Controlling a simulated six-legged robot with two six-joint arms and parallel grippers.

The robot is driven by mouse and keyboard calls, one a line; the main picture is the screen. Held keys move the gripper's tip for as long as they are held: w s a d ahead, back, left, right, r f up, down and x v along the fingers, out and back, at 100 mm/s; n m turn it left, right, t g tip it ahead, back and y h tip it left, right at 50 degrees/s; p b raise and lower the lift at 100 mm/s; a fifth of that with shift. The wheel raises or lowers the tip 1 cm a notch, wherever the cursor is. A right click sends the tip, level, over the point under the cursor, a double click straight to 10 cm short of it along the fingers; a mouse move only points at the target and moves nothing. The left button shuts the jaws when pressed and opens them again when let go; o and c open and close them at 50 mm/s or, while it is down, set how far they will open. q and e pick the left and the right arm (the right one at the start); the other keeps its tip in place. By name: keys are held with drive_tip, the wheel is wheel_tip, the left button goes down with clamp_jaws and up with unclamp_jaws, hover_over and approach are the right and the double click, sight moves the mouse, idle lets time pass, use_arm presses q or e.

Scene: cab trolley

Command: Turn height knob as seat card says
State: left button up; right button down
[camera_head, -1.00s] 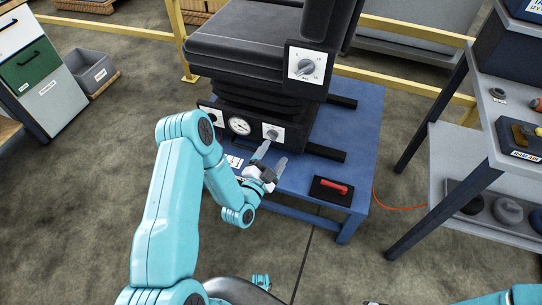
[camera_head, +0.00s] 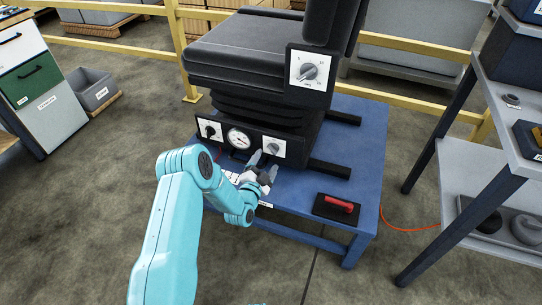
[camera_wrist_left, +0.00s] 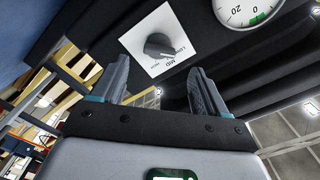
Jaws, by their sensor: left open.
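A black seat (camera_head: 240,50) stands on a blue table (camera_head: 362,150). Its front panel carries a left knob (camera_head: 209,131), a round gauge (camera_head: 238,139) and a right knob (camera_head: 272,147); a larger dial (camera_head: 308,69) is on its side. I cannot tell which is the height knob. My left gripper (camera_head: 262,168) is open just below and in front of the right knob. The left wrist view shows that black knob (camera_wrist_left: 158,46) on a white plate marked MID, beyond and between the open fingers (camera_wrist_left: 160,88), apart from them. White cards (camera_head: 233,177) lie behind my arm, unreadable. My right gripper is out of view.
A black block with a red handle (camera_head: 337,207) lies on the table's front right. A grey shelf unit (camera_head: 490,170) stands at the right, a grey bin (camera_head: 95,90) and drawer cabinet (camera_head: 38,90) at the left. A yellow rail (camera_head: 425,65) runs behind.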

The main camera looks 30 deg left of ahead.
sight(272, 151)
use_arm(q)
drive_tip(key=b+x, duration=0.1)
drive_tip(key=x, duration=0.4)
drive_tip(key=shift+w, duration=0.35)
drive_tip(key=c, duration=1.1)
drive_tip(key=shift+o, duration=0.2)
